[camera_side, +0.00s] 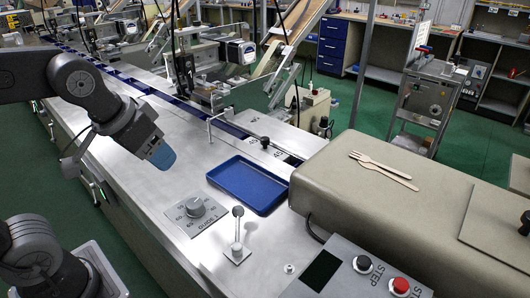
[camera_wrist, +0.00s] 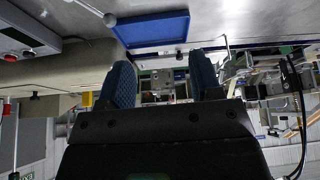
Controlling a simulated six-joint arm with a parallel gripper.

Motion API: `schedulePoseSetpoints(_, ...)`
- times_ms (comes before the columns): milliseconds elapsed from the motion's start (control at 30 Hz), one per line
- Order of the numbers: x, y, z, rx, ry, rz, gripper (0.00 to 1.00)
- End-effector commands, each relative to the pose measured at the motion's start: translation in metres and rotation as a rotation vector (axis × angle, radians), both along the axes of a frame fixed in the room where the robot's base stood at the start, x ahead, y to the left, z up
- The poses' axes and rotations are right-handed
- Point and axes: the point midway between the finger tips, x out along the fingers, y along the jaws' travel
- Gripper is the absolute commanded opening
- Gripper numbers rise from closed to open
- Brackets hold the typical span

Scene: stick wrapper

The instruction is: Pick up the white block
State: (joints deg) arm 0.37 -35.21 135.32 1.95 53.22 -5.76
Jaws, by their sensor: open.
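My gripper (camera_side: 161,155) hangs in the air above the steel worktop, left of the blue tray, with its blue fingers pointing down. In the wrist view my gripper (camera_wrist: 163,72) has its two blue ribbed fingers apart, with nothing between them. I cannot make out a white block in either view. The shallow blue tray (camera_side: 249,184) lies on the worktop and looks empty. It also shows at the top of the wrist view (camera_wrist: 150,29).
A dial plate (camera_side: 195,212) and an upright lever (camera_side: 237,225) stand near the tray. A beige cover (camera_side: 400,215) carries wooden cutlery (camera_side: 382,168). A button panel (camera_side: 365,275) is in front. Feeder machinery (camera_side: 205,70) stands behind. The worktop left of the tray is clear.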

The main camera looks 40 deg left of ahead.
Motion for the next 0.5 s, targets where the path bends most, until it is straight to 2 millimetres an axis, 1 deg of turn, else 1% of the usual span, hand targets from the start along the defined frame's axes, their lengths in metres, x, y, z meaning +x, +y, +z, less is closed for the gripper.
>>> schedulePoseSetpoints(33,0.018,0.001,0.008,-0.003,0.014,0.032,0.59)
schedulePoseSetpoints(67,0.029,0.002,0.013,-0.006,0.022,0.057,0.59)
schedulePoseSetpoints(100,0.045,0.003,0.018,-0.01,0.032,0.091,0.59)
schedulePoseSetpoints(167,0.069,0.005,0.025,-0.015,0.044,0.143,0.59)
schedulePoseSetpoints(233,0.097,0.007,0.03,-0.018,0.056,0.205,0.59)
schedulePoseSetpoints(367,0.15,0.009,0.032,-0.023,0.074,0.321,0.59)
schedulePoseSetpoints(400,0.167,0.01,0.03,-0.023,0.079,0.357,0.59)
schedulePoseSetpoints(467,0.192,0.011,0.026,-0.024,0.082,0.411,0.59)
schedulePoseSetpoints(500,0.208,0.012,0.022,-0.024,0.086,0.448,0.59)
